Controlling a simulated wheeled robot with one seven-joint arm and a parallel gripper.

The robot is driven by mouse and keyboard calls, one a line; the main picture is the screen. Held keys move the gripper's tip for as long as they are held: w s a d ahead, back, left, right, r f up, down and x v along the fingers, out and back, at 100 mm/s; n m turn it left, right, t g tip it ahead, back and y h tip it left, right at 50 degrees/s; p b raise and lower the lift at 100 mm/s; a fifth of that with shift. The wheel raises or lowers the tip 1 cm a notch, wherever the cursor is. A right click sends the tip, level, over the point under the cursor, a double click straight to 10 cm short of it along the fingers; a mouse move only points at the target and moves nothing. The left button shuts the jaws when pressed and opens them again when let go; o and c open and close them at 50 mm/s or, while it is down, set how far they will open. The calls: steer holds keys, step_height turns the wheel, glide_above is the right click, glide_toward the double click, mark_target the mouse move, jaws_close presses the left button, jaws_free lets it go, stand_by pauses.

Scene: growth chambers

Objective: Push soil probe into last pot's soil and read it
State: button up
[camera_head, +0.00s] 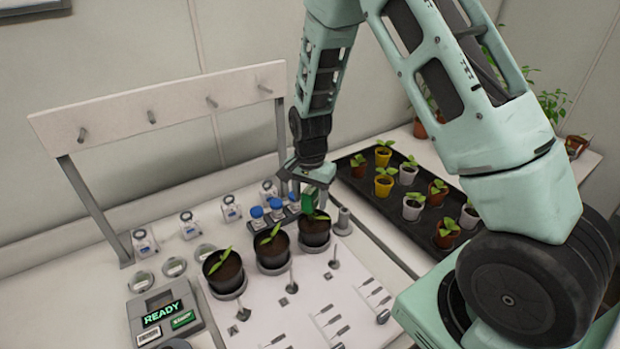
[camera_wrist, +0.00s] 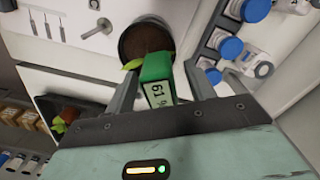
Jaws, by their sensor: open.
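The green soil probe (camera_head: 308,201) stands at the last pot (camera_head: 315,235), the rightmost of three dark pots with seedlings. In the wrist view the probe (camera_wrist: 157,80) rises over the brown soil of the pot (camera_wrist: 146,40), and its small display shows digits that look like 61. The probe's lower end is hidden, so its depth cannot be told. My gripper (camera_head: 304,186) is above this pot. In the wrist view my gripper (camera_wrist: 163,66) is open, with one finger on each side of the probe. A seedling leaf shows beside the probe.
The other two pots (camera_head: 272,252) (camera_head: 224,272) stand to the left. A device (camera_head: 165,318) reading READY is at front left. Blue-capped bottles (camera_head: 257,212) stand close behind the last pot. A grey post (camera_head: 343,221) is just right of it. A black seedling tray (camera_head: 400,217) lies further right.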

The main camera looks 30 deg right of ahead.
step_height(320, 180, up, 17)
steer(key=b, duration=0.3)
steer(key=s+a+f+n+b, duration=0.1)
steer(key=s+a+n, duration=0.55)
steer(key=a, duration=0.35)
steer(key=s+a+f+n, duration=0.1)
steer(key=s+a+n, duration=0.2)
steer(key=s, duration=0.3)
steer(key=s+a+f+n+b, duration=0.1)
steer(key=s+a+f+n, duration=0.1)
steer(key=s+n, duration=0.4)
steer(key=s+a+f+n+b, duration=0.1)
steer(key=s+a+n, duration=0.3)
steer(key=s, duration=0.4)
steer(key=shift+s+a+f+y, duration=0.15)
steer(key=shift+a+y, duration=0.15)
stand_by(0.3)
